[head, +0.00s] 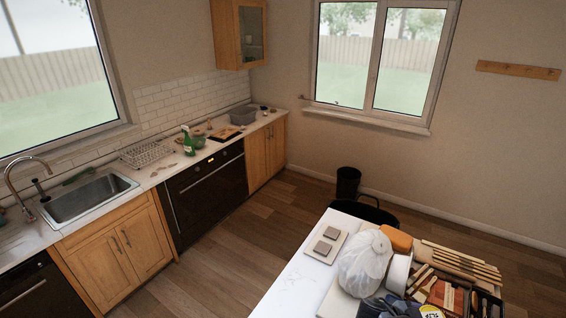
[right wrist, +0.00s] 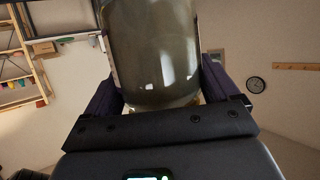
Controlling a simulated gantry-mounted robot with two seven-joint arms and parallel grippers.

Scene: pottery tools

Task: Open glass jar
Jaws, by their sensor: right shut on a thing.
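A greenish-grey glass jar (right wrist: 155,45) fills the upper middle of the right wrist view, with bright reflections on its smooth side. My right gripper (right wrist: 160,88) is shut on it, with one dark finger along each side. The jar's far end is cut off by the top of the picture, and I cannot make out a lid. The jar does not show clearly in the head view. Neither of my grippers shows in the head view, and my left gripper is in no view.
A white table (head: 290,285) at the lower right of the head view holds a filled plastic bag (head: 366,262), wooden sticks (head: 462,262) and two grey blocks on a board (head: 325,246). A dark bin (head: 348,183) stands behind it. The table's left part is clear.

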